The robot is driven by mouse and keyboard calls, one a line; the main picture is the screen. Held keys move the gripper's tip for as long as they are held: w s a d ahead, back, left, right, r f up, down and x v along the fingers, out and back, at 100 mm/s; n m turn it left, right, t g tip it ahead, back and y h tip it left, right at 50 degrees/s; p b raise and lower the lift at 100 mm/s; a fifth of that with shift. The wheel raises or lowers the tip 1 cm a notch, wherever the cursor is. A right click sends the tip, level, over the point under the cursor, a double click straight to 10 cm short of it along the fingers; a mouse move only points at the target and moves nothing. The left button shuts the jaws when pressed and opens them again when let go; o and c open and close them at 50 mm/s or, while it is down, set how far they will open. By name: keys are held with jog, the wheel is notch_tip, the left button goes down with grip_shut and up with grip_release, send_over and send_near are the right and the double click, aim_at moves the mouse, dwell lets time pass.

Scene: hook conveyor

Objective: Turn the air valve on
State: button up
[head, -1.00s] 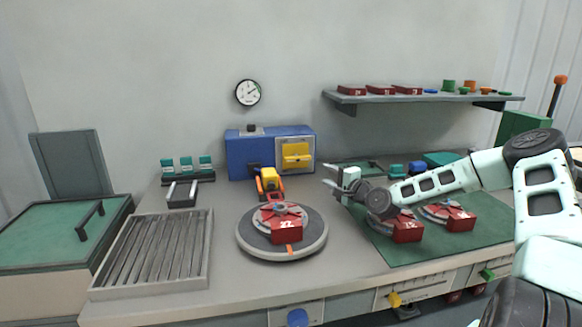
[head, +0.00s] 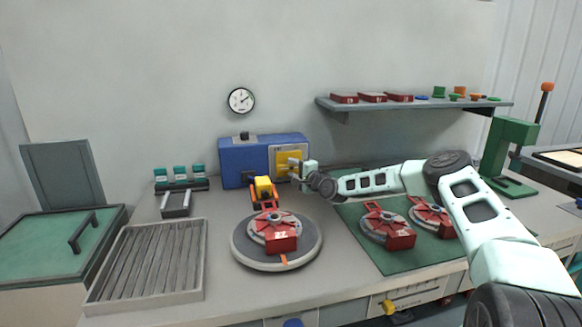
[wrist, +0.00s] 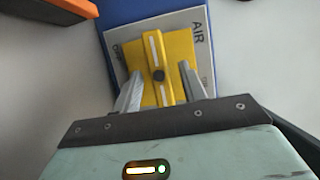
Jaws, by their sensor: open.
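The air valve is a yellow handle (wrist: 155,58) with a white stripe and a dark centre screw, on a yellow plate marked "AIR" in the wrist view. The valve also shows in the head view (head: 283,163), on the front of a blue box (head: 243,163). My gripper (wrist: 158,90) is open, with one finger on each side of the handle's near end; I cannot tell whether the fingers touch it. In the head view my gripper (head: 297,170) is right at the valve panel and partly hides it.
A yellow and orange tool (head: 263,192) stands in front of the blue box. A round turntable (head: 245,258) bears a red and grey part. A green mat (head: 385,262) with two similar parts lies below my arm. A shelf (head: 410,105) hangs above.

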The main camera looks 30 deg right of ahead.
jog(key=shift+w+a, duration=0.15)
jog(key=shift+w, duration=0.85)
grip_shut()
